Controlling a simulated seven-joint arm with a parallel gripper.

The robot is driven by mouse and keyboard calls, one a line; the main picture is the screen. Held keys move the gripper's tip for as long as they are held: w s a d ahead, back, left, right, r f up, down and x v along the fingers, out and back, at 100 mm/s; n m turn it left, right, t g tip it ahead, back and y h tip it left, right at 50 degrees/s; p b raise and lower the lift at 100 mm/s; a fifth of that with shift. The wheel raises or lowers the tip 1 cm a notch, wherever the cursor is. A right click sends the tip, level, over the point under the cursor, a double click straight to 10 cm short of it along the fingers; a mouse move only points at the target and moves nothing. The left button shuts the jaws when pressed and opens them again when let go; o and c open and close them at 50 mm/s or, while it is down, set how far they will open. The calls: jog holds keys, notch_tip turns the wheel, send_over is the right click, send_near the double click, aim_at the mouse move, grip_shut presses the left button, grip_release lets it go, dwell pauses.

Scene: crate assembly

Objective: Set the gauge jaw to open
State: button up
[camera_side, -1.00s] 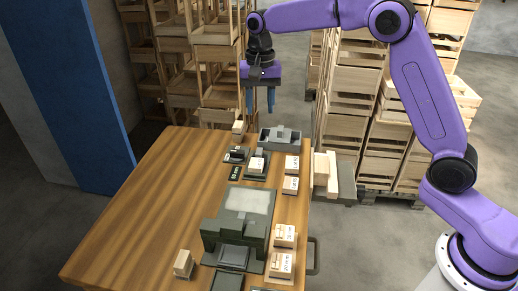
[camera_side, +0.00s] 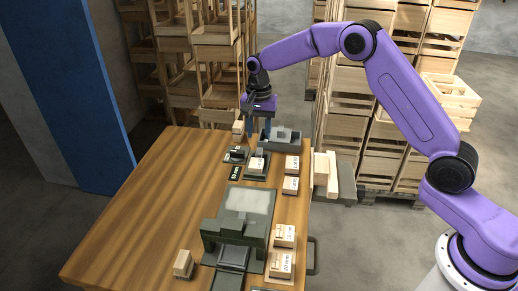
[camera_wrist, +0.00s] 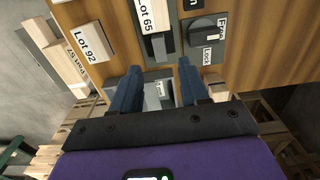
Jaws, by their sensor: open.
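My gripper (camera_side: 261,131) is open and points down at the far end of the wooden table. Its blue fingers are just above or beside a dark grey fixture with a lighter block (camera_side: 283,136), which may be the gauge. In the wrist view the blue fingertips (camera_wrist: 159,68) stand apart on either side of this grey part (camera_wrist: 158,92). The fingers and the gripper body hide much of it, so I cannot tell its jaw setting or whether a finger touches it. A small dark device with a knob (camera_wrist: 203,32) and two labels lies beyond the fingers.
A block labelled Lot 65 (camera_wrist: 152,18) and one labelled Lot 92 (camera_wrist: 88,44) are near the gripper. A large grey-green machine (camera_side: 238,222) stands mid-table. A small wooden block (camera_side: 238,127) is at the far edge. The table's left side (camera_side: 150,215) is mostly clear.

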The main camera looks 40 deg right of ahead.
aim_at(259, 151)
notch_tip(259, 151, down, 7)
jog(key=shift+f, duration=0.1)
dwell(0.4)
